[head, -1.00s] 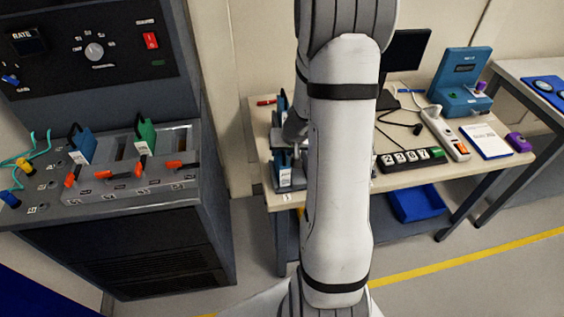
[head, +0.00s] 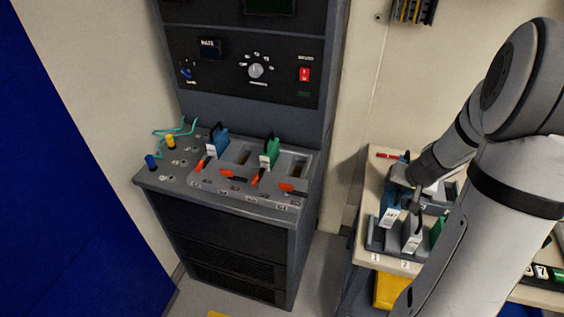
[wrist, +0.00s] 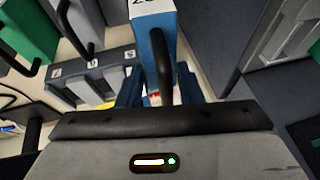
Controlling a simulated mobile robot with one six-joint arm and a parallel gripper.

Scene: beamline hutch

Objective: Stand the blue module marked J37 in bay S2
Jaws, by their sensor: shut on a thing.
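My gripper (head: 404,180) is over the small bench at the right of the head view. It is shut on a blue module (wrist: 140,45), whose black handle lies between the fingers in the wrist view. The module's white label shows "37" at the picture's top edge; the rest is cut off. The same module seems to be the blue one (head: 388,217) below my gripper in the head view. The console deck (head: 165,182) has a blue module (head: 217,143) at left, an empty slot (head: 241,156), a green module (head: 270,152) and another empty slot. Bay labels are too small to read.
Orange-red levers (head: 234,180) stand at the front of the bays. Yellow and blue plugs with teal cables are at the deck's left. A grey module (head: 412,232) and a green one stand in the bench rack. Floor shows between console and bench.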

